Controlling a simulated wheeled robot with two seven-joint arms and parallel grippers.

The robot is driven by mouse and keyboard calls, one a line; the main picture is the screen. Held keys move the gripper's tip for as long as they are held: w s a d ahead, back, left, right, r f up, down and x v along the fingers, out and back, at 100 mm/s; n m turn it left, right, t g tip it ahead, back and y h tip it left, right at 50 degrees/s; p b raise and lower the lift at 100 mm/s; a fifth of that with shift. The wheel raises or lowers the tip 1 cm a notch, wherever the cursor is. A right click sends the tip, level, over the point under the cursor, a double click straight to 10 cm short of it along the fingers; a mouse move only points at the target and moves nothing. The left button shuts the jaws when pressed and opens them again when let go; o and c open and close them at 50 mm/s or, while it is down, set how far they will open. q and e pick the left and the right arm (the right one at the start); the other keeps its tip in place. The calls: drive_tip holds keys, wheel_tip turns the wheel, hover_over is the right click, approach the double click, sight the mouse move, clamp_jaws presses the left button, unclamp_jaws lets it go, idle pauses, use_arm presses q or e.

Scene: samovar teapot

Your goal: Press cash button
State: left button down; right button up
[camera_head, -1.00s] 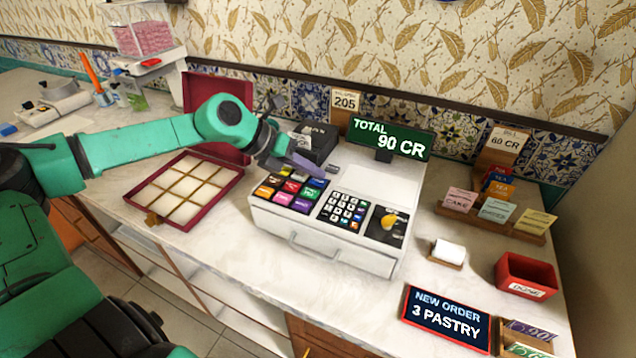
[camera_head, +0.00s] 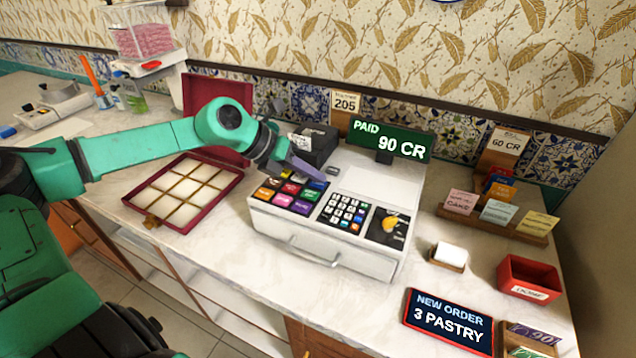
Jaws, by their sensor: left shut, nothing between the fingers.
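A white cash register (camera_head: 305,232) stands on the marble counter, its drawer shut at the front. Its left key block (camera_head: 290,196) has several coloured buttons, with a number keypad (camera_head: 343,212) to the right of it. The green register display (camera_head: 390,140) reads "PAID 90 CR". My left gripper (camera_head: 318,176) is shut and empty, just above the back of the coloured buttons. Whether its tip touches a button I cannot tell, and the labels are too small to read surely. My right gripper is not in view.
An open maroon box with a divided tray (camera_head: 186,224) lies left of the register. A black sign (camera_head: 448,320) reads "NEW ORDER 3 PASTRY". A red bin (camera_head: 528,277), a small white block (camera_head: 449,254) and a card rack (camera_head: 490,222) stand to the right.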

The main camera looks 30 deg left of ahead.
sight(313, 185)
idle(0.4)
use_arm(q)
drive_tip(key=shift+r+p, duration=0.4)
drive_tip(key=shift+r, duration=0.3)
drive_tip(key=shift+r+p, duration=1.5)
drive_tip(key=shift+r, duration=1)
